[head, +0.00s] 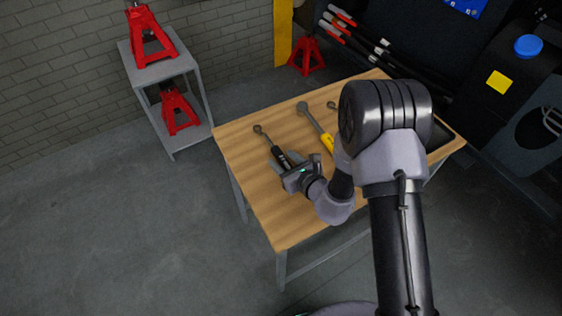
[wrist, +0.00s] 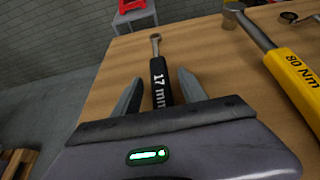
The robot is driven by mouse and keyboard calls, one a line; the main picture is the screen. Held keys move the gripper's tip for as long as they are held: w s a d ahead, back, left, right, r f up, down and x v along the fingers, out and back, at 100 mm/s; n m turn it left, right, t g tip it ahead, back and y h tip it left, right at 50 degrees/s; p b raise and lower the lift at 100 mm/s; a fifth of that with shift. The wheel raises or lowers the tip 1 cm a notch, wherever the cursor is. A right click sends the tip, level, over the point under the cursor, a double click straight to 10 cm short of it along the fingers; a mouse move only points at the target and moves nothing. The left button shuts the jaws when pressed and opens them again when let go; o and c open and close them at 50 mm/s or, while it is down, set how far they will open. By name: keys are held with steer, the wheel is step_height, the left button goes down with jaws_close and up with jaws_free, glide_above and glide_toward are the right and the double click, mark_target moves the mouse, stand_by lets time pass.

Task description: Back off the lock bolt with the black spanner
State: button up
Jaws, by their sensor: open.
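The black spanner (head: 270,143) lies on the wooden table, its metal ring end pointing away from my gripper. In the wrist view its black handle (wrist: 160,82) is marked "17 mm". My gripper (head: 283,160) is open, with one finger on each side of the handle in the wrist view (wrist: 159,95). The near end of the handle is hidden behind the gripper body. I do not see the lock bolt in either view.
A yellow-handled wrench (head: 319,129) marked "80 Nm" lies right of the black spanner on the table (head: 285,228). Another ring-ended tool (wrist: 289,18) lies further right. A grey shelf (head: 160,72) with red jack stands (head: 151,38) is at the back left.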

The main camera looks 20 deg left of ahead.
jaws_close()
stand_by(1.4)
